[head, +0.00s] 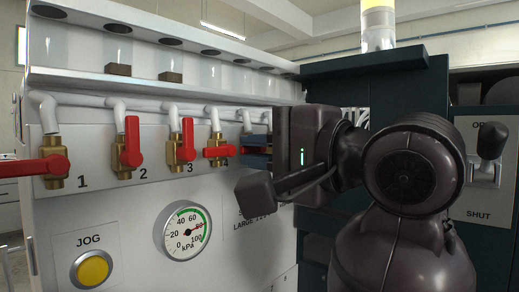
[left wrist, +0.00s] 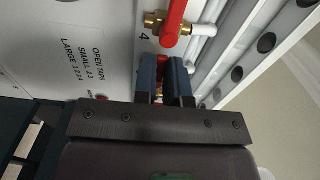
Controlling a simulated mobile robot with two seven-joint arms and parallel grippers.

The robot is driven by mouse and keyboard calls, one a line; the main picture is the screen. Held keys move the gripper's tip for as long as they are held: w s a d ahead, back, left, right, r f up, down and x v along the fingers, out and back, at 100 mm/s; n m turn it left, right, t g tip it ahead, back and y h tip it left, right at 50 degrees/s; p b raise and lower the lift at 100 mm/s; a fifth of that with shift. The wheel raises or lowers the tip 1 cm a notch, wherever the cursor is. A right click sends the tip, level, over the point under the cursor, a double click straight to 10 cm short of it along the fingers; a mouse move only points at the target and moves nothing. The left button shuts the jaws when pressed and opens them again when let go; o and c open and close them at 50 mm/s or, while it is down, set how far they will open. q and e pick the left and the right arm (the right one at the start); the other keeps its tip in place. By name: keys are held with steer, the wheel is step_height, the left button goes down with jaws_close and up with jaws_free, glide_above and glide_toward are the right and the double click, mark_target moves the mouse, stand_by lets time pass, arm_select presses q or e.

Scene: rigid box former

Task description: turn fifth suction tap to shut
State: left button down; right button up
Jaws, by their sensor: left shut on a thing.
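A row of red-handled brass taps runs along the white panel. Tap one (head: 40,167) and tap four (head: 217,152) have handles lying level; tap two (head: 131,142) and tap three (head: 186,140) have upright handles. Tap four also shows in the left wrist view (left wrist: 172,22). My left gripper (head: 258,152) is at the fifth tap, right of tap four, and hides most of it. In the left wrist view its blue fingers (left wrist: 166,75) are shut with the red handle of the fifth tap (left wrist: 162,60) between them. I cannot tell this handle's angle. My right gripper is not in view.
A pressure gauge (head: 186,231) and a yellow JOG button (head: 91,269) sit below the taps. White pipes (head: 168,112) run above them, close to my gripper. A black knob (head: 490,140) stands on the OPEN/SHUT plate at right.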

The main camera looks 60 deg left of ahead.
arm_select(q)
steer(key=c, duration=1.2)
jaws_free()
steer(key=p+v, duration=0.1)
steer(key=v, duration=0.9)
steer(key=shift+d, duration=0.4)
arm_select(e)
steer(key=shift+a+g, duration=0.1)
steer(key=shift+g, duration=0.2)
arm_select(q)
steer(key=shift+f, duration=0.1)
